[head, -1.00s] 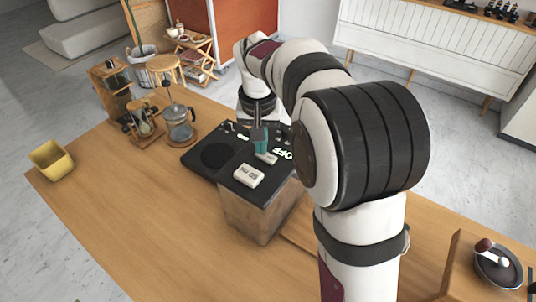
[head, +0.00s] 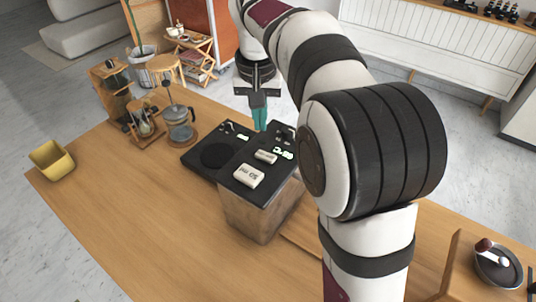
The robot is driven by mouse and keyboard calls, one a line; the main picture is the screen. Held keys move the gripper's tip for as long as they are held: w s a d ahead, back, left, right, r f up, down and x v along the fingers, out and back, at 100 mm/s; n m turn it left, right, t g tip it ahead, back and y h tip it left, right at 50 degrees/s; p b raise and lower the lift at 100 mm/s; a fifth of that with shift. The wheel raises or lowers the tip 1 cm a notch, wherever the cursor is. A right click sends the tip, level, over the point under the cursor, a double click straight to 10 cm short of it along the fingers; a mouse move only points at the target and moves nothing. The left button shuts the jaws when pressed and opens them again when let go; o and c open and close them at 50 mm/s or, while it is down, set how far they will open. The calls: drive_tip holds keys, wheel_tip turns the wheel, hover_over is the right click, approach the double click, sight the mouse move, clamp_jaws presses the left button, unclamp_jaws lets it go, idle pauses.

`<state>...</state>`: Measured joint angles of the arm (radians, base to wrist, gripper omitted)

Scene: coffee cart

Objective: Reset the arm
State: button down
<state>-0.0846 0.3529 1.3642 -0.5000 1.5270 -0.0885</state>
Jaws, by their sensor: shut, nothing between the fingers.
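My gripper (head: 261,122) hangs pointing down above the back part of the black-topped machine (head: 228,172) on the wooden counter. Its teal fingers are shut together with nothing between them. The fingertips appear a little above the panel, though the exact gap is hard to judge from this view. My arm covers the right side of the counter.
A yellow square cup (head: 52,160) stands at the counter's left edge. A French press (head: 179,124), a glass dripper stand (head: 144,122) and a wooden grinder (head: 111,85) stand at the back left. The front left counter is clear.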

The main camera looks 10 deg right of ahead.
drive_tip(key=s+f+m+g+y, duration=0.1)
drive_tip(key=s+f, duration=0.3)
drive_tip(key=s, duration=1.1)
drive_tip(key=s+f+m+g+y, duration=0.1)
drive_tip(key=s+f, duration=0.3)
drive_tip(key=s, duration=1.2)
drive_tip(key=shift+s+a+m, duration=0.3)
drive_tip(key=shift+a, duration=0.15)
